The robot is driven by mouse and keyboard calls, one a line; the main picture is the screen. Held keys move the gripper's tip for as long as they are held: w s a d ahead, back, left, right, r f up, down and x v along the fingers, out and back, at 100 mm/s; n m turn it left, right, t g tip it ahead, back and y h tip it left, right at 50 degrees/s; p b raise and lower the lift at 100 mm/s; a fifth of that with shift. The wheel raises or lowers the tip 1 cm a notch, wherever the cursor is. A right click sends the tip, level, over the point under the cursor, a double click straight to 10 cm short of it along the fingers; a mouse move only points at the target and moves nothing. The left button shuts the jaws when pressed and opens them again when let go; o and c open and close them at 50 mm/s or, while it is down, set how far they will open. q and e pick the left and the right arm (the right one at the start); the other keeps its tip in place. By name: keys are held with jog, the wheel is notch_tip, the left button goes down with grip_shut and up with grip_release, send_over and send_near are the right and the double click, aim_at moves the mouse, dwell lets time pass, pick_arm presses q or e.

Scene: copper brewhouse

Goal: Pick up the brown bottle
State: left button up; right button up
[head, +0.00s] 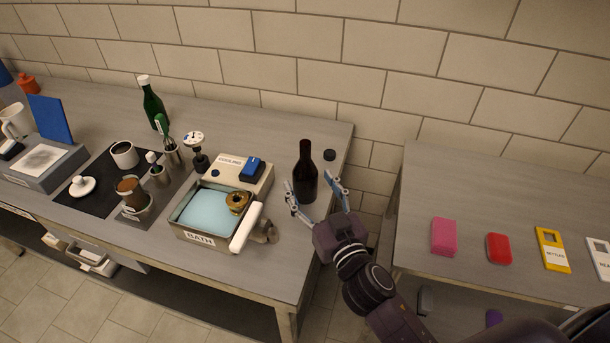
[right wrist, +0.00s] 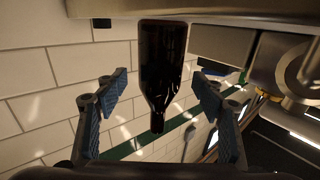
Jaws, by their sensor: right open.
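The brown bottle (head: 305,178) stands upright near the right end of the left bench. My right gripper (head: 315,191) is open, with one finger on each side of the bottle in the head view. In the right wrist view the bottle (right wrist: 163,70) shows upside down between the two open fingers (right wrist: 160,112), with a visible gap on both sides. Whether any finger touches it cannot be told from the head view. My left gripper is not in view.
A green bottle (head: 153,105) stands farther left. A second table (head: 480,200) is across a gap at right.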

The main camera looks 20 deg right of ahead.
aim_at(305, 175)
jog(key=w, duration=0.2)
jog(key=shift+w+a, duration=0.1)
jog(key=shift+w, duration=0.6)
jog(key=shift+f, duration=0.1)
jog(key=c, duration=1.7)
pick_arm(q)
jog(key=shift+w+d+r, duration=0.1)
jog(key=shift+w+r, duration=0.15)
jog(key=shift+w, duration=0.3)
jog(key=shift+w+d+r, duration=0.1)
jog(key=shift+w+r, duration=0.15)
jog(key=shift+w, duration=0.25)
pick_arm(e)
jog(key=shift+r, duration=0.2)
pick_arm(q)
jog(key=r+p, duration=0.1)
jog(key=p, duration=0.1)
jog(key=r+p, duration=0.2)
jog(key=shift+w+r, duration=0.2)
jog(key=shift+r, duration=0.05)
pick_arm(e)
notch_tip(305, 175, up, 20)
jog(key=shift+f, duration=0.1)
